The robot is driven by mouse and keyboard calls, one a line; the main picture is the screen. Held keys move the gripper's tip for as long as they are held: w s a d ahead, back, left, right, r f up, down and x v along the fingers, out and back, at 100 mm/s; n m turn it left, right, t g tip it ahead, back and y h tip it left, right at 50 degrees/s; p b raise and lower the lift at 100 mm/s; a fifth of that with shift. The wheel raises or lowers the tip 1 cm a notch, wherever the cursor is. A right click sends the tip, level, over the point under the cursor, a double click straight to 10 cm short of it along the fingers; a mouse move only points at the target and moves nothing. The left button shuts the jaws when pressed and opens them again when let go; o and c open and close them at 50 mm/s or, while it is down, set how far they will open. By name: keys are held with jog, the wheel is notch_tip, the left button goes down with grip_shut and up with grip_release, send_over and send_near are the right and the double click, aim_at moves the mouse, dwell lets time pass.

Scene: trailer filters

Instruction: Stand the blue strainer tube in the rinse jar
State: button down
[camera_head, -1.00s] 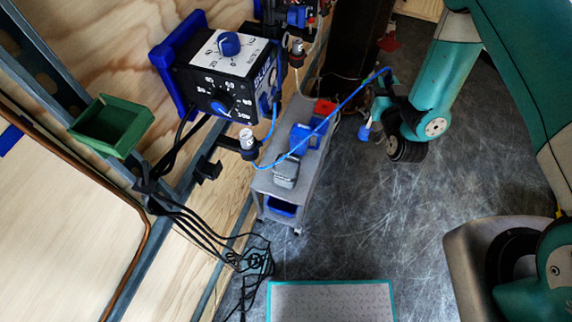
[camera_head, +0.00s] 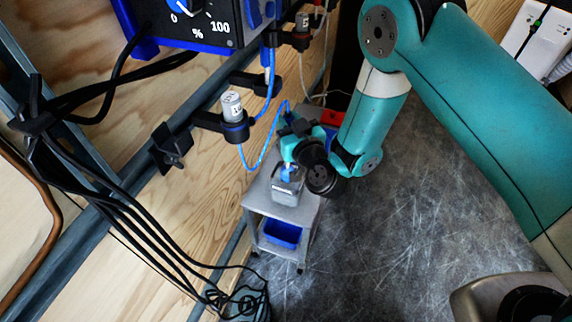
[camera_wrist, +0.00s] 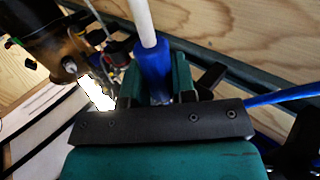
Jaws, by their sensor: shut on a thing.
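The blue strainer tube is held between the teal fingers of my gripper (camera_head: 289,152). In the wrist view, a blue body (camera_wrist: 153,68) with a white stem sits between the fingers of my gripper (camera_wrist: 155,90). In the head view, the tube's blue lower end (camera_head: 287,172) shows just below the fingers, at the mouth of the rinse jar. The rinse jar (camera_head: 285,192) is a grey, see-through container with a pale label, upright on the cart. I cannot tell whether the tube's end is inside the mouth or just above it.
The grey cart (camera_head: 298,211) has a blue bin (camera_head: 281,233) on its lower shelf. A blue hose (camera_head: 259,160) loops beside my gripper. A clamped cylinder (camera_head: 233,108) juts from the wooden wall at left. Black cables (camera_head: 150,240) hang there.

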notch_tip(320, 180, down, 8)
jog(key=shift+b, duration=0.65)
jog(key=shift+f, duration=0.15)
jog(key=c, duration=0.9)
grip_release()
jog(key=shift+c, duration=0.2)
jog(key=shift+r, duration=0.2)
jog(key=b+v, duration=0.9)
jog(key=v, duration=0.3)
